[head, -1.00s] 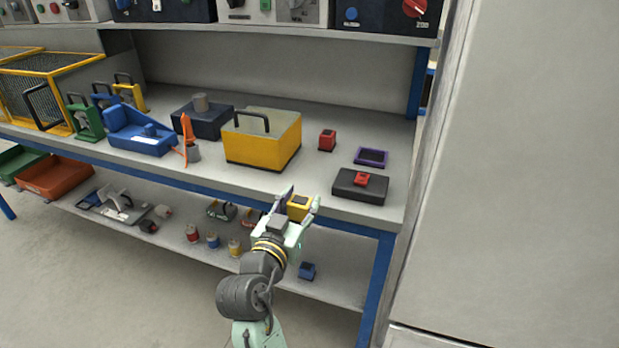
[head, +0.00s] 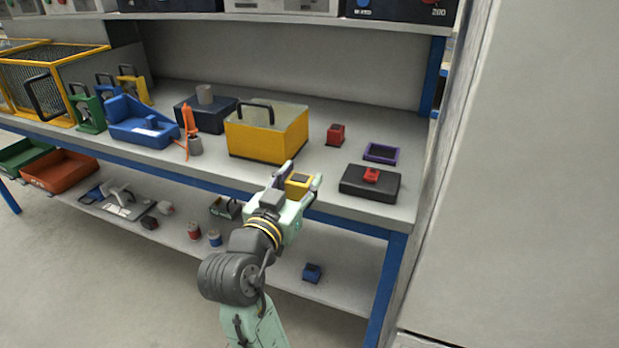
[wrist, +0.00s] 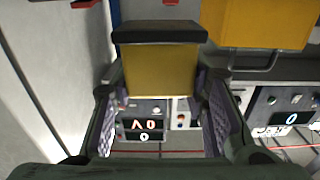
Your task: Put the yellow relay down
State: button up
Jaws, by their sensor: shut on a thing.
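The yellow relay (head: 299,184) is a small yellow block with a dark square on one face. In the wrist view the relay (wrist: 160,70) fills the space between the two purple-lined fingers, its dark end turned up in the picture. My gripper (head: 295,184) is shut on it. In the head view, my gripper is at the front edge of the workbench, in front of the big yellow box (head: 268,135). I cannot tell whether the relay touches the bench, as the gripper hides part of it.
To the right on the bench (head: 325,200) stand a red relay (head: 336,134), a purple frame (head: 381,153) and a black box (head: 369,186) with a red part on top. A blue tray (head: 141,126) lies left. A blue relay (head: 313,273) is on the lower shelf.

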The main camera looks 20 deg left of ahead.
jog(key=w, duration=0.3)
jog(key=w+a+p, duration=0.1)
jog(key=w, duration=0.3)
jog(key=w+a+p, duration=0.1)
jog(key=w, duration=0.3)
jog(key=shift+f, duration=0.35)
jog(key=shift+w+a, duration=0.1)
jog(key=shift+w, duration=0.5)
notch_tip(320, 180, down, 3)
jog(key=shift+r+p, duration=0.1)
jog(key=shift+p, duration=0.45)
jog(key=shift+f, duration=0.3)
jog(key=shift+f+b, duration=0.35)
jog(key=o, duration=1.2)
jog(key=shift+r, duration=0.1)
jog(key=shift+r+p, duration=0.1)
jog(key=shift+p, duration=0.25)
